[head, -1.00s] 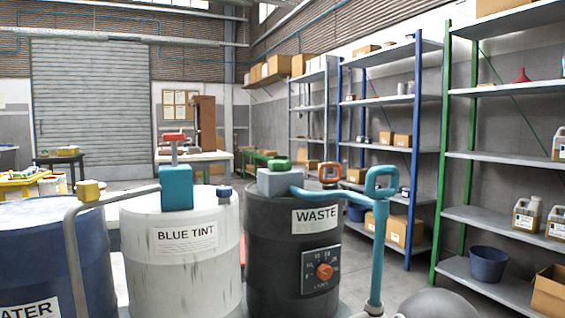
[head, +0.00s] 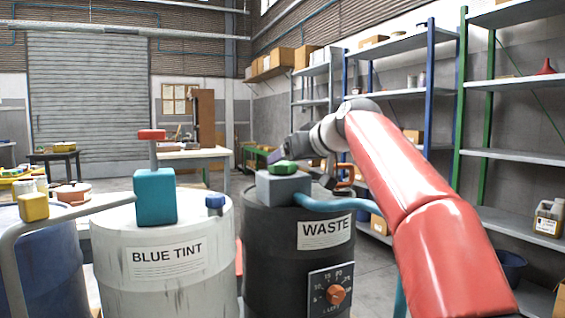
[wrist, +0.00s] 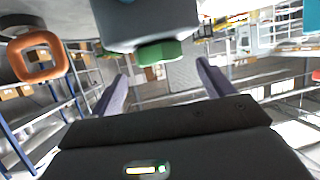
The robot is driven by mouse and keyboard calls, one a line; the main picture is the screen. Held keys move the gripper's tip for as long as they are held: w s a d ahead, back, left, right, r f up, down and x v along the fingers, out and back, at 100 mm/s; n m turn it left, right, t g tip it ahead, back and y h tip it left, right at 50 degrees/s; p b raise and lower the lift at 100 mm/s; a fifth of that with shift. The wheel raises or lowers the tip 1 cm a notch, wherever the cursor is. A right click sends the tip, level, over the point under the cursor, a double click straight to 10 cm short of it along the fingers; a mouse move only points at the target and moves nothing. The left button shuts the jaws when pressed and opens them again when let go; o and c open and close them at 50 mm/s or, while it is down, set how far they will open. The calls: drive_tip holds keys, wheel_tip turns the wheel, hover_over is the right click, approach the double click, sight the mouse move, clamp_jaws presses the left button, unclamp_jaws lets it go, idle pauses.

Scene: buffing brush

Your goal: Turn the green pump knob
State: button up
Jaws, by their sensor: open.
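The green pump knob (head: 284,167) sits on the grey pump block (head: 283,188) on top of the black WASTE drum (head: 258,240). The wrist view is upside down, and there the green knob (wrist: 160,52) hangs below the grey block (wrist: 150,22). My gripper (wrist: 162,82) is open and empty, its two fingers spread apart. The knob lines up with the gap between the fingers but appears just outside it; I cannot tell the exact distance. In the head view a purple finger (head: 274,156) shows just behind the knob, the rest partly hidden.
An orange looped handle (wrist: 38,57) is near my gripper in the wrist view. A blue pipe (head: 335,204) runs right from the pump block. The white BLUE TINT drum (head: 165,260) with its teal block (head: 155,197) stands to the left. Shelves line the right.

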sight(282, 162)
drive_tip(key=x, duration=0.5)
drive_tip(key=shift+w+a+f+p, duration=0.1)
drive_tip(key=shift+w+p, duration=0.05)
drive_tip(key=shift+p, duration=0.2)
drive_tip(key=c, duration=1)
drive_tip(key=shift+o, duration=0.2)
drive_tip(key=shift+m+h, duration=0.3)
drive_tip(key=shift+h, duration=0.1)
drive_tip(key=m+t+h+p, duration=0.1)
drive_tip(key=m+h+p, duration=0.1)
drive_tip(key=m+h, duration=0.1)
drive_tip(key=shift+a, duration=0.15)
drive_tip(key=shift+m+t+h+p, duration=0.3)
drive_tip(key=shift+m+t+h, duration=0.2)
drive_tip(key=shift+m+h, duration=0.75)
drive_tip(key=shift+h, duration=0.35)
